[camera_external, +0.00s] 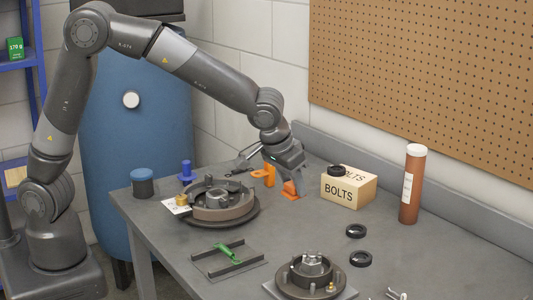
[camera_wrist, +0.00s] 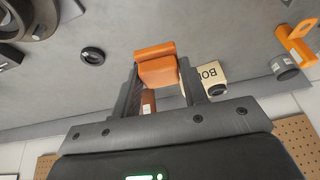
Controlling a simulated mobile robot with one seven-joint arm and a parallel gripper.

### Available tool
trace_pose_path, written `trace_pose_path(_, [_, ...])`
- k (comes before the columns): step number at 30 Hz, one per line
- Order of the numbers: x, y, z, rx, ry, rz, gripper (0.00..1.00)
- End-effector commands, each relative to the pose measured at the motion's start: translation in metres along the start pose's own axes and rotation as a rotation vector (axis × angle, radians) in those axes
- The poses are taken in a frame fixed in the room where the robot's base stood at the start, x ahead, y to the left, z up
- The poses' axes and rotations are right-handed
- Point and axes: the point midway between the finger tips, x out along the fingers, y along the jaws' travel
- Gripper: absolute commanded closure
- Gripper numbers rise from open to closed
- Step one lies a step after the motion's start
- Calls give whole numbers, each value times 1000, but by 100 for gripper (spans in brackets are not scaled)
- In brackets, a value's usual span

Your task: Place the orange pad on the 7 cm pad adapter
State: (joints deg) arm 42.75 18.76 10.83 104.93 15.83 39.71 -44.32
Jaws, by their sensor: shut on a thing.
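My gripper (camera_external: 287,178) is low over the back middle of the bench, left of the bolts box. It is shut on the orange pad (camera_external: 290,189). In the wrist view the orange pad (camera_wrist: 155,66) is a block with a ridge across it, between the fingertips of my gripper (camera_wrist: 158,72). I cannot tell whether its underside touches the bench. I cannot tell for sure which object is the 7 cm pad adapter. A grey cylinder (camera_wrist: 284,67) stands near an orange part with a hole (camera_wrist: 293,42) in the wrist view.
The bolts box (camera_external: 347,189) with a black ring on top is close right of my gripper. A brown bottle (camera_external: 413,184) stands further right. A drum assembly (camera_external: 211,199) is left, a hub (camera_external: 311,271) in front. A pegboard wall (camera_external: 425,75) is behind.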

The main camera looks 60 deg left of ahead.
Motion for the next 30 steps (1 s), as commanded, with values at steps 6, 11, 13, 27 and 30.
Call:
trace_pose_path(6, [17, -43, -74, -10, -7, -13, 82])
trace_pose_path(11, [28, -82, -122, -9, -11, -13, 82])
trace_pose_path(13, [33, -101, -142, -8, -13, -10, 82])
trace_pose_path(27, [54, -243, -238, -1, -4, 23, 82])
trace_pose_path(30, [54, -259, -245, 1, 0, 28, 82])
